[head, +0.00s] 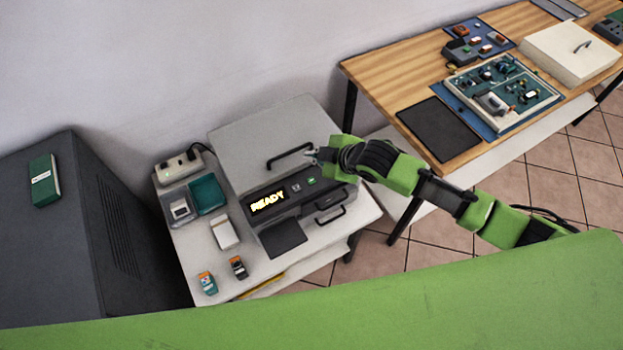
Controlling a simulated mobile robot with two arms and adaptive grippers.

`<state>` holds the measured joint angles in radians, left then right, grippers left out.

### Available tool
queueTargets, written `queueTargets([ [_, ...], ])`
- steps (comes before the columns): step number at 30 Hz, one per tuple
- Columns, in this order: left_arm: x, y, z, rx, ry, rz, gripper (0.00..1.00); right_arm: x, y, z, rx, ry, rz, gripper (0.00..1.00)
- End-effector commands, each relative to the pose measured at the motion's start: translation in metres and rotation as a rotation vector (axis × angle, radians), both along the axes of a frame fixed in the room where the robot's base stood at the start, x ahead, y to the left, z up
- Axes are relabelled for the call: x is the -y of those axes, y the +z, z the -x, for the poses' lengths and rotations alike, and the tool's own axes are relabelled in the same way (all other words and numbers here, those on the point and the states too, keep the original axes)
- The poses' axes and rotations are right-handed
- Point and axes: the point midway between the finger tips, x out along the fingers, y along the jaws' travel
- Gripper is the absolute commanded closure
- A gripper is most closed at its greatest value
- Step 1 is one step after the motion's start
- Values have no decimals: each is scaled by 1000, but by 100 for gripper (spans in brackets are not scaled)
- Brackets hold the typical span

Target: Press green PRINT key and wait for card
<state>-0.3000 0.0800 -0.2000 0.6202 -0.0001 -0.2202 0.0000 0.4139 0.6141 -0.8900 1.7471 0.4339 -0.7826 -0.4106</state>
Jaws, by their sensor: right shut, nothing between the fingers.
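The card printer (262,150) is a grey box on a small white table, with its lid down and a black handle on top. Its front panel has a display (268,202) reading READY in yellow. The green key (312,181) is on the panel right of the display, with a smaller grey key beside it. My right gripper (312,154) is shut and empty, close to the lid handle and above the green key; I cannot tell whether it touches the handle. A dark tray (283,238) sticks out at the printer's front, and no card shows on it. My left gripper is not in view.
A power strip (180,168), teal tray (207,195), white box (224,232) and two small cartridges (237,267) stand left of the printer. A dark cabinet (60,250) is at the far left. A wooden bench (400,75) with electronics is at the right.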

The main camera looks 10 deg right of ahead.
Motion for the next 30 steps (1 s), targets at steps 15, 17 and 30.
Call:
queueTargets([
  [15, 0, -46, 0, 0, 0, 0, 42, 0, -43, 0, -1, -1, 0, 100],
  [17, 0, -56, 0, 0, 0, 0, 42, 0, -52, 0, -1, -1, 0, 100],
  [30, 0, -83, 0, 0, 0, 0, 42, 0, -89, 0, -1, -1, -1, 100],
])
